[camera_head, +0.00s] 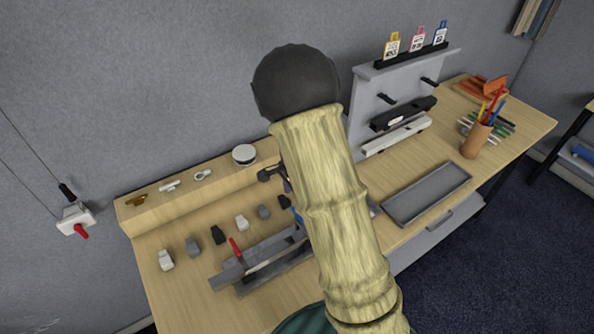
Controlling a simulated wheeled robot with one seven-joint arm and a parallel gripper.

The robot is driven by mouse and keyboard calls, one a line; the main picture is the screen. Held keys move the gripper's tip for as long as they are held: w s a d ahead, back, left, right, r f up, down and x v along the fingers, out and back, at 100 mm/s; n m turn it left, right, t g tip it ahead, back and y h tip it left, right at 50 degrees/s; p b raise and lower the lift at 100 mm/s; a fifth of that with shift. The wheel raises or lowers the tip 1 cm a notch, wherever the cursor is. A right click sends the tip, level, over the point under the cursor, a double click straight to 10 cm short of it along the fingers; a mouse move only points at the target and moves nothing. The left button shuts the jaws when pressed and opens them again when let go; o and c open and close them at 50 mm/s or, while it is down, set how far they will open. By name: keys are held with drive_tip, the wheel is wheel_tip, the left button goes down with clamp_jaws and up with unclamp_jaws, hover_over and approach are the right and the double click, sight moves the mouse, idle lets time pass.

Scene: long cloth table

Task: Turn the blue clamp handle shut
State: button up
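A small patch of blue (297,214) shows at the left edge of my arm, beside the grey clamp fixture (275,266) on the table. It may be the blue clamp handle, but my arm covers most of it and I cannot tell its angle. A red handle (236,248) stands up at the left part of the same fixture. My large pale arm, with a dark round joint, crosses the middle of the view. My gripper is not seen; it is either hidden behind the arm or out of view.
Several small grey, black and white blocks (242,222) stand behind the fixture. A raised wooden ledge (150,217) holds small metal parts and a round tin (244,154). On the right are an empty grey tray (427,194), a pencil cup (475,141) and a grey upright panel (365,98).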

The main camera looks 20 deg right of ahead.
wheel_tip(320, 180, up, 12)
drive_tip(key=b, duration=0.1)
drive_tip(key=shift+w+d+f, duration=0.15)
drive_tip(key=shift+f, duration=0.05)
idle(0.3)
drive_tip(key=s+f+n+t, duration=0.2)
drive_tip(key=s+n, duration=1.2)
drive_tip(key=s, duration=0.1)
drive_tip(key=shift+s+d+f+n+t, duration=0.2)
drive_tip(key=shift+s+d+n+t, duration=0.05)
drive_tip(key=shift+n+t, duration=0.05)
